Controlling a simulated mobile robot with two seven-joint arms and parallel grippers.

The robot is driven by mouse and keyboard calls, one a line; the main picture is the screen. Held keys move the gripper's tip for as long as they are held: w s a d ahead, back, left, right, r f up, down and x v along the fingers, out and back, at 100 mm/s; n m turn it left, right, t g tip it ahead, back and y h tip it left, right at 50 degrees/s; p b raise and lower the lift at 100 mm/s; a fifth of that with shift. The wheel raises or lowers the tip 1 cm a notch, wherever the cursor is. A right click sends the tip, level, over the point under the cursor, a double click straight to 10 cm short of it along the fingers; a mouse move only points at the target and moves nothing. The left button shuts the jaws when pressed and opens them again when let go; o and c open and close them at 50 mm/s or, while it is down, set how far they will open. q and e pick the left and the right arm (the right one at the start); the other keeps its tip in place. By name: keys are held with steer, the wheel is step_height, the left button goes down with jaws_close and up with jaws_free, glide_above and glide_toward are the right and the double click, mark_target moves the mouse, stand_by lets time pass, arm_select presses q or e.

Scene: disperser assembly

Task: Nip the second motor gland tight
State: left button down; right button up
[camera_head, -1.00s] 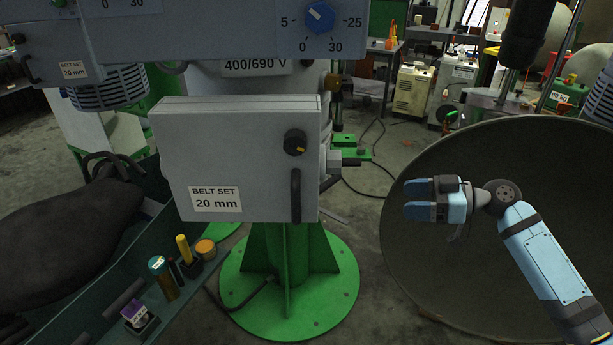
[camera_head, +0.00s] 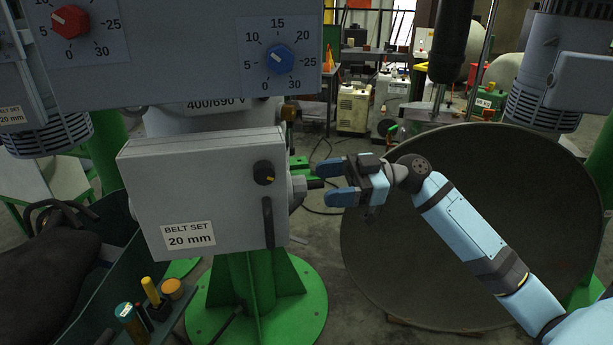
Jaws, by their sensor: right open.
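A grey hex gland (camera_head: 298,187) sticks out of the right side of the grey box labelled "BELT SET 20 mm" (camera_head: 200,195). A short black stub (camera_head: 314,184) points right from it. My right gripper (camera_head: 324,183) is open and faces left, its two blue fingers one above the other. The fingertips are level with the stub's end; I cannot tell whether they touch it. I cannot tell which fitting is the second gland. My left gripper is not in view.
A large dark round dish (camera_head: 450,270) stands behind and below my right arm. The green pedestal (camera_head: 257,300) is under the box. A tray at lower left holds small tubs (camera_head: 127,318). A panel with red and blue dials (camera_head: 279,60) overhangs above.

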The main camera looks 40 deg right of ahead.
mark_target(307, 186)
steer(key=shift+p+x, duration=0.6)
steer(key=shift+x, duration=1.75)
steer(key=c, duration=0.9)
